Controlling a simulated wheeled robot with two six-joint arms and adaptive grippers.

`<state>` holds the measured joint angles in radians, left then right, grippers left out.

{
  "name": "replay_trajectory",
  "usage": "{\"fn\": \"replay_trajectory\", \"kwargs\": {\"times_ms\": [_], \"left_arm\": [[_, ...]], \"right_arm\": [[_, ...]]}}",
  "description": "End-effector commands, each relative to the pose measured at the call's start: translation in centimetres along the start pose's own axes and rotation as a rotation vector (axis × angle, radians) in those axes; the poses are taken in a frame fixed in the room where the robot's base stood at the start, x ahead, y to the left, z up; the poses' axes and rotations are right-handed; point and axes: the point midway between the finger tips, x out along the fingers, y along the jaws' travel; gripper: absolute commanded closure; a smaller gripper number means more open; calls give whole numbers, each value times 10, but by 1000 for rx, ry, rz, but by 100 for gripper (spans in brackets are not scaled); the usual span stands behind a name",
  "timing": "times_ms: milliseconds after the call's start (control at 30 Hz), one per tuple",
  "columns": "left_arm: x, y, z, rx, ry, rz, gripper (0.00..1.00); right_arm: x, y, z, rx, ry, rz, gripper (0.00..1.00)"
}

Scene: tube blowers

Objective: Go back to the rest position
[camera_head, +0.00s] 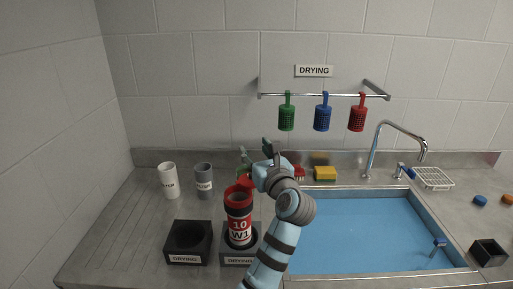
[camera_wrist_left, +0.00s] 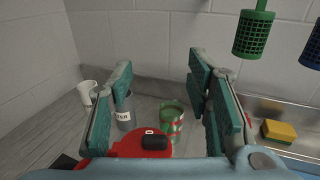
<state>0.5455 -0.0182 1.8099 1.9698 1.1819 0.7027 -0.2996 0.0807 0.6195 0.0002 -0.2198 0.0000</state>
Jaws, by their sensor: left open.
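My left gripper (camera_head: 255,158) is open and empty, above the counter near the back edge. In the left wrist view its two teal-padded fingers (camera_wrist_left: 158,75) stand wide apart. A red and black tube marked 10 W1 (camera_head: 239,222) stands upright in a black block (camera_head: 238,259), just in front of and below the gripper. A red round part with a black top (camera_wrist_left: 155,143) shows low in the wrist view. A green container with red marks (camera_wrist_left: 172,122) stands beyond it, seen between the fingers; in the head view it is mostly hidden behind my gripper. My right gripper is not in view.
An empty black block (camera_head: 187,243), a white cup (camera_head: 168,181) and a grey cup (camera_head: 204,181) stand on the left. The blue sink (camera_head: 360,230), faucet (camera_head: 372,150) and yellow sponge (camera_head: 325,173) are right. Green, blue and red baskets (camera_head: 322,117) hang from a wall rail.

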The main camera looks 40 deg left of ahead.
Motion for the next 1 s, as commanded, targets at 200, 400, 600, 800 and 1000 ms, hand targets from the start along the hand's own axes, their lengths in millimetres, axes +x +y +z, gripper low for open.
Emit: {"fn": "replay_trajectory", "kwargs": {"times_ms": [200, 400, 600, 800, 1000], "left_arm": [[0, 0, 24, 0, 0, 0, 55], [0, 0, 24, 1, 0, 0, 55], [0, 0, 24, 1, 0, 0, 55], [-8, 8, 43, 118, -178, -4, 55], [-136, -37, 70, 951, -1026, -164, 55]], "right_arm": [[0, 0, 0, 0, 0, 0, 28], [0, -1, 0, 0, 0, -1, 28], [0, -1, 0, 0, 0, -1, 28], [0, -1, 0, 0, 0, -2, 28], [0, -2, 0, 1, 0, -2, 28]]}}
